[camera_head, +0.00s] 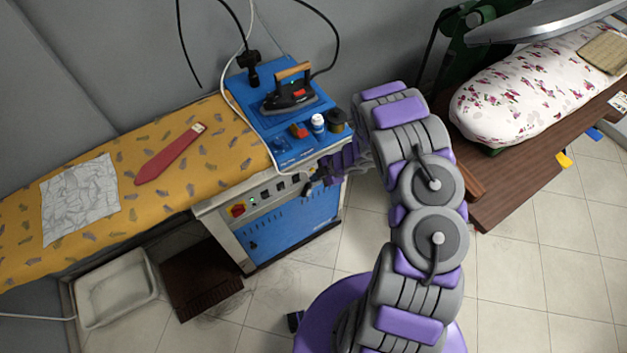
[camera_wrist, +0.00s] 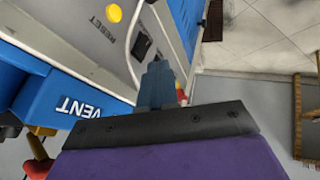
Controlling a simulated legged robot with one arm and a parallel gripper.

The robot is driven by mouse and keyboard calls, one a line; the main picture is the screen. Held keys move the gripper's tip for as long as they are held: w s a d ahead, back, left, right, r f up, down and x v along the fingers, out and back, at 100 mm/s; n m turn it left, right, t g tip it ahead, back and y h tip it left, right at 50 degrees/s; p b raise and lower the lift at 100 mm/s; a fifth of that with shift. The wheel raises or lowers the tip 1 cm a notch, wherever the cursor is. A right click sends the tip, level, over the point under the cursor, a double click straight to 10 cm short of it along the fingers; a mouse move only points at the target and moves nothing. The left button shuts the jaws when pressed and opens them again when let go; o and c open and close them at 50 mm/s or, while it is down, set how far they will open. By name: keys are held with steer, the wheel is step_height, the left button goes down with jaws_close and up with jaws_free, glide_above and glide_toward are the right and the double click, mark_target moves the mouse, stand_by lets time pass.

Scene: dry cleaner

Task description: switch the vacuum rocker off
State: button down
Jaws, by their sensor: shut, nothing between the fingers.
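The blue ironing unit has a grey front control panel (camera_head: 222,216) with a row of small switches. One small switch (camera_head: 252,200) on it looks green, with dark ones to its right. My gripper (camera_head: 309,188) is at the right part of this panel, close to its face. In the wrist view my shut, empty gripper (camera_wrist: 158,80) points along the panel, just beside a black rocker (camera_wrist: 142,46). Whether the fingertips touch it, I cannot tell. No vacuum label is readable, so I cannot tell which rocker is the vacuum one.
A yellow button (camera_wrist: 113,13) marked RESET is near the black rocker. The iron (camera_head: 290,95), a white bottle (camera_head: 318,124) and other small items stand on the blue top.

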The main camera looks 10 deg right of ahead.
steer(key=w+d+r+m+t+h, duration=0.2)
steer(key=w+d+r+m+h, duration=0.15)
steer(key=d+r, duration=0.55)
steer(key=w+d+r+m+t+h, duration=0.15)
steer(key=d+r+h, duration=0.35)
steer(key=r, duration=0.6)
steer(key=s+d+r+m+h, duration=0.2)
steer(key=s+r+m, duration=0.1)
steer(key=r, duration=0.3)
steer(key=s+d+r+m+h, duration=0.1)
steer(key=s+d+r+m, duration=0.2)
steer(key=r, duration=0.3)
steer(key=s+a+r+m+g+b, duration=0.1)
steer(key=s+a+r+m+g, duration=0.15)
steer(key=s, duration=0.55)
steer(key=s+a+r+m+g, duration=0.15)
steer(key=s+r+m, duration=0.25)
steer(key=s, duration=0.4)
steer(key=s+a+m+g+y, duration=0.1)
steer(key=s+a+g+y, duration=0.1)
steer(key=s+a, duration=0.6)
steer(key=s+a+m+g+y, duration=0.1)
steer(key=s+a+g+y, duration=0.2)
steer(key=s+a, duration=0.6)
steer(key=s, duration=0.5)
steer(key=shift+b, duration=0.4)
